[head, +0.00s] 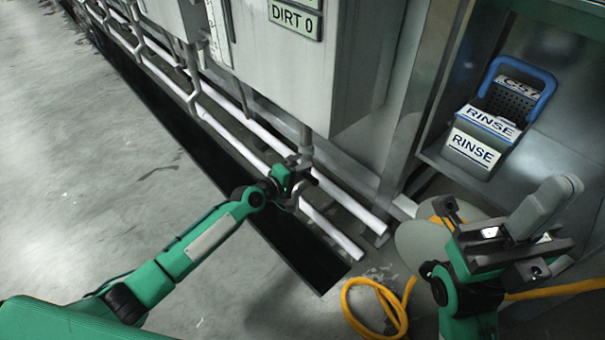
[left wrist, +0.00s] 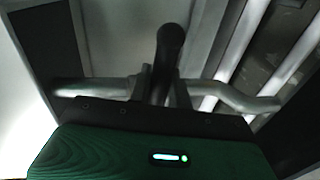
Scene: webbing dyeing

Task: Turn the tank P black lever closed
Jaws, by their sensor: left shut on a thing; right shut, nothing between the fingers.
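The tank (head: 335,60) is a grey box with a "DIRT 0" label in the head view; no letter P shows. Beneath it, my left gripper (head: 302,183) is at a pipe fitting low over the black trough. In the left wrist view a black lever (left wrist: 170,45) rises between the fingers of my left gripper (left wrist: 163,85), which is shut on it. A grey pipe (left wrist: 90,88) runs crosswise behind the fingers. In the head view the lever is mostly hidden by the gripper.
White pipes (head: 255,150) run along the black trough (head: 225,165) beneath the tanks. A blue-handled RINSE basket (head: 490,125) stands on a metal shelf at the right. A yellow hose (head: 375,285) lies on the floor. Open grey floor (head: 80,150) is at the left.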

